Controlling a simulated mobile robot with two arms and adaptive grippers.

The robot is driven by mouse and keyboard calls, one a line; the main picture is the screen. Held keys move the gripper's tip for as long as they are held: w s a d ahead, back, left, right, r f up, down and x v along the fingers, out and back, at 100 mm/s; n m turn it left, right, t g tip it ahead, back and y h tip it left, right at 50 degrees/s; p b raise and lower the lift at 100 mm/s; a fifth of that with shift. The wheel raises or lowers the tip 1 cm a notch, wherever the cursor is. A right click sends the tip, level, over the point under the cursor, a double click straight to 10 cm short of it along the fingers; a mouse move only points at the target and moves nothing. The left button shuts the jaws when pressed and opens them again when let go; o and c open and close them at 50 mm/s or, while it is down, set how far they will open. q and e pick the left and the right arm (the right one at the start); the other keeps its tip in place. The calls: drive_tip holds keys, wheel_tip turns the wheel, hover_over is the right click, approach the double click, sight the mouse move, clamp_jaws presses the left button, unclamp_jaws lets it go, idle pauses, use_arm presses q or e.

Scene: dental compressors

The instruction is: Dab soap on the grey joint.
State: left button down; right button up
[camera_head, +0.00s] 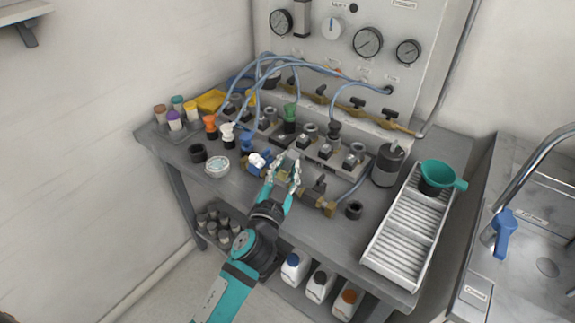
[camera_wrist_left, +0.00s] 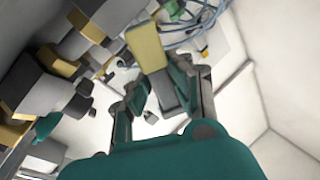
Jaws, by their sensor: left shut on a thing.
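My left gripper (camera_head: 282,178) is over the front middle of the bench, in front of the row of fittings. In the left wrist view it is shut on a pale yellow, block-like piece (camera_wrist_left: 146,46). The piece sticks out past the fingers, and in the head view the fingers hide most of it. A small white bowl with pale contents (camera_head: 217,166), perhaps the soap, stands left of the gripper. Grey joints (camera_head: 356,151) sit on the manifold behind the gripper. I cannot tell which one is the task's joint. My right gripper is not in view.
A blue-and-white fitting (camera_head: 258,161) is close to the gripper's left. Blue hoses (camera_head: 318,67) arch over the back. A white ribbed tray (camera_head: 405,240), a green funnel (camera_head: 440,174) and a grey canister (camera_head: 388,166) stand at right. Bottles (camera_head: 320,284) stand below.

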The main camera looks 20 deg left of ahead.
use_arm(q)
drive_tip(key=shift+r+p, duration=3.05)
drive_tip(key=shift+r, duration=0.45)
